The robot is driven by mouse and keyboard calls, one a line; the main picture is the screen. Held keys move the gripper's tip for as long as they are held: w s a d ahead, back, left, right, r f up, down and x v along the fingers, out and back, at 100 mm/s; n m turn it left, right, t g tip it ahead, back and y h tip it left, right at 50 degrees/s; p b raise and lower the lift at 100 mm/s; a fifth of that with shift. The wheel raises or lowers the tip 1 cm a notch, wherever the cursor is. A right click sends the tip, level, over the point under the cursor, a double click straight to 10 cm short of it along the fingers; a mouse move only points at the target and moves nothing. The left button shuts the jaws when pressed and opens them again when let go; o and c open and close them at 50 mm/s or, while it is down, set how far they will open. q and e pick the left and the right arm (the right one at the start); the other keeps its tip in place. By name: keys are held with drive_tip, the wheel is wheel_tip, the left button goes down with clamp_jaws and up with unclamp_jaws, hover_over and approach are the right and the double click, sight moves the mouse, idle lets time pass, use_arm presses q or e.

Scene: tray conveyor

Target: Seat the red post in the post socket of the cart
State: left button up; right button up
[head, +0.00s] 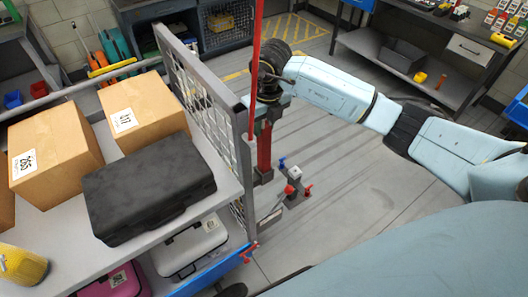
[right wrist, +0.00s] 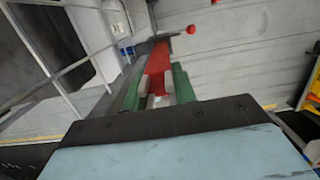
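A thick red post (head: 264,148) stands upright below my right gripper (head: 265,118), beside the cart. The right wrist view shows the red post (right wrist: 162,60) between the two finger pads of the right gripper (right wrist: 157,85), which appear to touch its sides. Its lower end has a darker, wider foot; I cannot tell whether this touches the floor. The cart (head: 233,185) is on the left. A thin red rod (head: 256,40) rises at its corner, meeting a grey upright (head: 249,190). I cannot make out an empty socket. My left gripper is out of view.
The cart carries cardboard boxes (head: 145,110) and a black case (head: 150,185). Its mesh side panel (head: 205,100) stands close left of my right gripper. A low fixture with red and blue knobs (head: 292,185) stands right of the post.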

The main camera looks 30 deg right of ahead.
drive_tip(key=shift+r, duration=0.1)
clamp_jaws()
